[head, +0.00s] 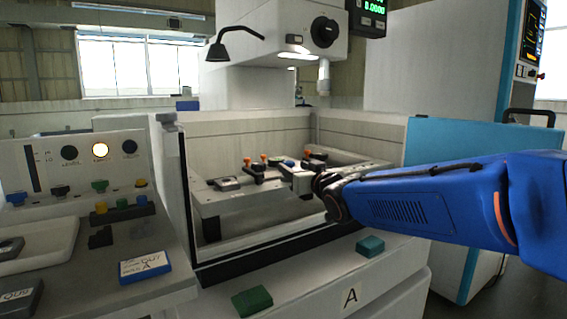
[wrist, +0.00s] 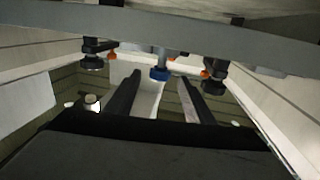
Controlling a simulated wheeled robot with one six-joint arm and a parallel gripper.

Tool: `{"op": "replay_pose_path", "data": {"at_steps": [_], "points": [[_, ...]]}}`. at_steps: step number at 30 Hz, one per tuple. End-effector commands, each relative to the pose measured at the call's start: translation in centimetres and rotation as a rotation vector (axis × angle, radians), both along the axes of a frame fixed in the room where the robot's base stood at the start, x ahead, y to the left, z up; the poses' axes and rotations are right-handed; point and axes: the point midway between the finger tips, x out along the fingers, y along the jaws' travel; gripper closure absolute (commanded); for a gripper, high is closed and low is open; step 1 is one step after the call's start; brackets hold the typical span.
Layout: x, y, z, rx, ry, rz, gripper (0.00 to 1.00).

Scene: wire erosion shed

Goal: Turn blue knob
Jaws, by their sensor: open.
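A blue knob (wrist: 159,73) shows in the wrist view straight ahead, in the gap between the tips of my open gripper (wrist: 159,79). The knob sits on a pale block (wrist: 147,98) and looks slightly beyond the fingers; I see no contact. In the head view a small blue knob (head: 289,162) stands on the work frame inside the machine tank. My gripper (head: 318,184) is there at the right of it, partly hidden by its own wrist. Nothing is between the fingers.
Orange-tipped clamps (head: 262,158) stand close to the knob on the work frame (head: 235,198). The tank's front wall (head: 270,238) and the machine head (head: 280,40) bound the space. A side bench holds more knobs, including a blue one (head: 16,198). A teal block (head: 370,245) lies in front.

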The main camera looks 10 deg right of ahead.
Motion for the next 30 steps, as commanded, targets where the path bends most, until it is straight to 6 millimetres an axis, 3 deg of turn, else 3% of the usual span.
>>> {"op": "replay_pose_path", "data": {"at_steps": [15,21,30], "points": [[7.2,1.1,-0.1,0.000,0.001,0.000,0.52],[8.5,1.3,0.0,0.001,0.001,0.000,0.52],[8.8,1.4,0.0,0.000,0.000,-0.001,0.52]]}}
